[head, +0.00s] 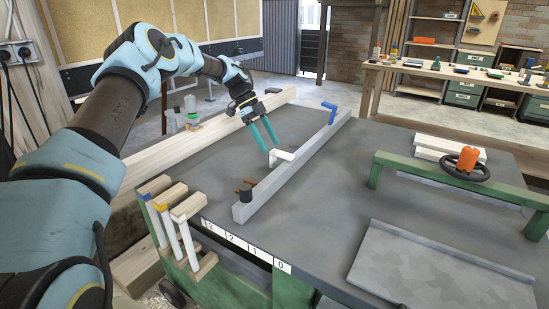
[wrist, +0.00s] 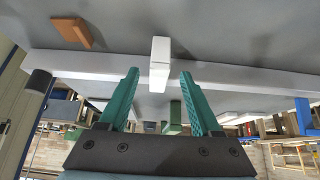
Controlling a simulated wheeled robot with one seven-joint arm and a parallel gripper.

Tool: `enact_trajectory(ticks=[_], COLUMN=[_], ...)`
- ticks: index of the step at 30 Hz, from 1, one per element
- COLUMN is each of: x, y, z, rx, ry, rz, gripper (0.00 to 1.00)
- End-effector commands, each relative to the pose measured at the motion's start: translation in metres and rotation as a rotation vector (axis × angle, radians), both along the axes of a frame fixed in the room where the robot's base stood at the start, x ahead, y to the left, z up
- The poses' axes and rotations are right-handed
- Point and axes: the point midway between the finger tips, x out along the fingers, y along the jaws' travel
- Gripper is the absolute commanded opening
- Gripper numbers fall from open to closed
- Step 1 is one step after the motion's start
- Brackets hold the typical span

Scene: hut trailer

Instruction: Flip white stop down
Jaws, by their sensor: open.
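The white stop (head: 283,157) is a small white block mounted on the long grey fence (head: 300,160). It juts out from the fence toward the left in the head view, and its exact tilt is hard to tell. In the wrist view the white stop (wrist: 160,62) stands between the tips of my teal fingers, with a gap on both sides. My gripper (head: 271,149) is open and empty, reaching down to the stop from above left. It also shows in the wrist view (wrist: 160,74). I cannot tell whether a finger touches the stop.
A blue stop (head: 329,110) stands up at the fence's far end. A brown-orange stop (head: 241,185) and a black knob (head: 245,196) are at the near end. A pale wooden beam (head: 180,152) lies left; a green frame (head: 440,180) stands right. The grey tabletop between is clear.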

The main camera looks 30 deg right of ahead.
Motion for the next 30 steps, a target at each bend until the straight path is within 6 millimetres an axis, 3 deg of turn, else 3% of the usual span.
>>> enact_trajectory(ticks=[9,25,30], x=[0.017,0.018,0.016], y=[0.01,0.011,0.027], z=[0.03,0.032,0.038], rx=[0.0,0.003,0.088], ry=[0.001,0.001,-0.019], rz=[-0.001,0.003,0.117], gripper=[0.65,0.65,0.65])
